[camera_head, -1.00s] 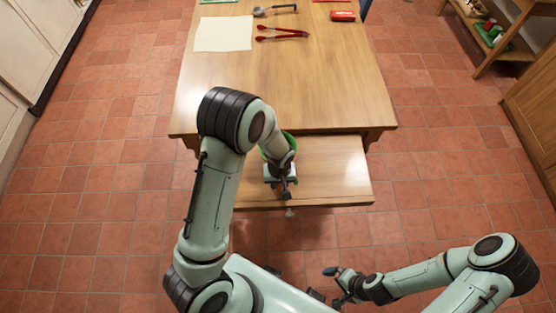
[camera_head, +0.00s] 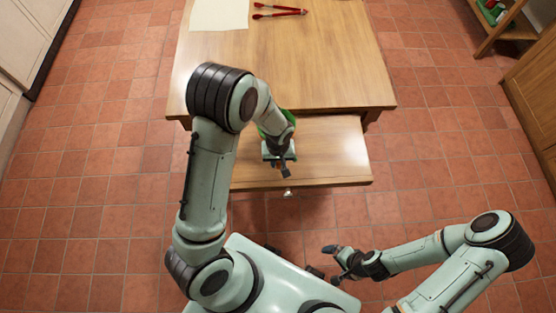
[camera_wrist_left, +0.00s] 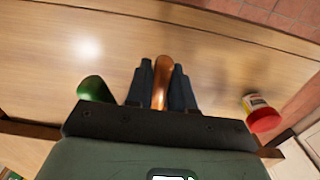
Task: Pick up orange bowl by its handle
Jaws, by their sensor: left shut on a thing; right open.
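An orange, coppery, rounded piece (camera_wrist_left: 161,75), which looks like the handle of the orange bowl, stands between the two dark fingers of my left gripper (camera_wrist_left: 161,88) in the left wrist view. The fingers are shut on it. The rest of the bowl is hidden there, and I cannot make the bowl out in the head view. In the head view my left gripper (camera_head: 283,168) is over the pulled-out wooden drawer or shelf (camera_head: 335,160) at the table's front. My right gripper (camera_head: 338,262) is open and empty, low over the floor at the right.
A green thing (camera_head: 277,122) shows beside my left wrist; a green thing (camera_wrist_left: 95,89) is also left of the fingers in the wrist view. A jar with a red lid (camera_wrist_left: 261,114) lies to the right there.

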